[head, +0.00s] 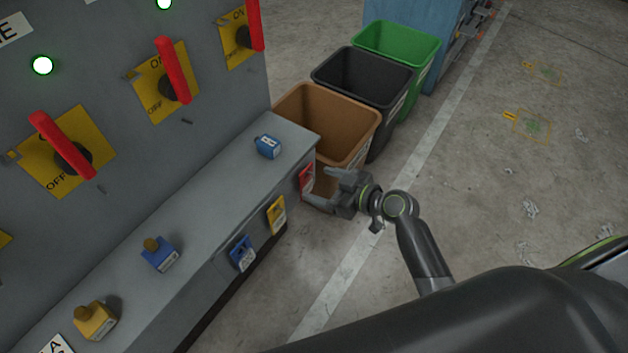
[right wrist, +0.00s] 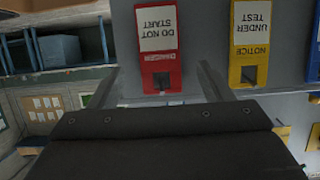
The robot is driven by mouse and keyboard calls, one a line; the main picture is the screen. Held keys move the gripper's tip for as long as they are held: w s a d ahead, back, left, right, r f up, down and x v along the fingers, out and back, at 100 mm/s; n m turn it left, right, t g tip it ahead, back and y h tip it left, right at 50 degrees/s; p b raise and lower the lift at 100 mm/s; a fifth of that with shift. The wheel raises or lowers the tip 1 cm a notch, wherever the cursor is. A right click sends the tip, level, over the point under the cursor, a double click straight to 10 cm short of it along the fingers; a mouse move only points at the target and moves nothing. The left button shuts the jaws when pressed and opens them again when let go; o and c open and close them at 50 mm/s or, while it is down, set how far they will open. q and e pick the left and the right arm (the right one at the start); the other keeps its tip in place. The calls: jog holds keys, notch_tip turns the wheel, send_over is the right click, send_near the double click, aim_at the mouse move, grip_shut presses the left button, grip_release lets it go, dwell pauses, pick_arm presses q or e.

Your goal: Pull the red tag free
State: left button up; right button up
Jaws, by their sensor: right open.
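The red tag (head: 307,181) hangs on the front face of the grey ledge (head: 226,186), near its far right end. In the right wrist view the red tag (right wrist: 160,50) reads "DANGER DO NOT START" upside down, with a dark square hole at its lower end. My right gripper (head: 318,186) is open and faces the tag. In the right wrist view its fingers (right wrist: 158,88) stand apart, one to each side of the tag's lower end. I cannot tell whether either finger touches it. My left gripper is not in view.
A yellow tag (head: 277,215) and a blue tag (head: 243,253) hang beside the red one. A blue padlock (head: 268,146) and other locks lie on the ledge. Brown (head: 335,115), black (head: 385,75) and green (head: 418,45) bins stand beyond. The floor at right is open.

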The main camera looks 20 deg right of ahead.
aim_at(307, 180)
jog(key=shift+x, duration=1.15)
jog(key=shift+w+a+f, duration=0.15)
jog(key=shift+w+a, duration=0.1)
jog(key=shift+w, duration=0.05)
jog(key=c, duration=0.9)
jog(key=shift+o, duration=1)
jog(key=c, duration=0.4)
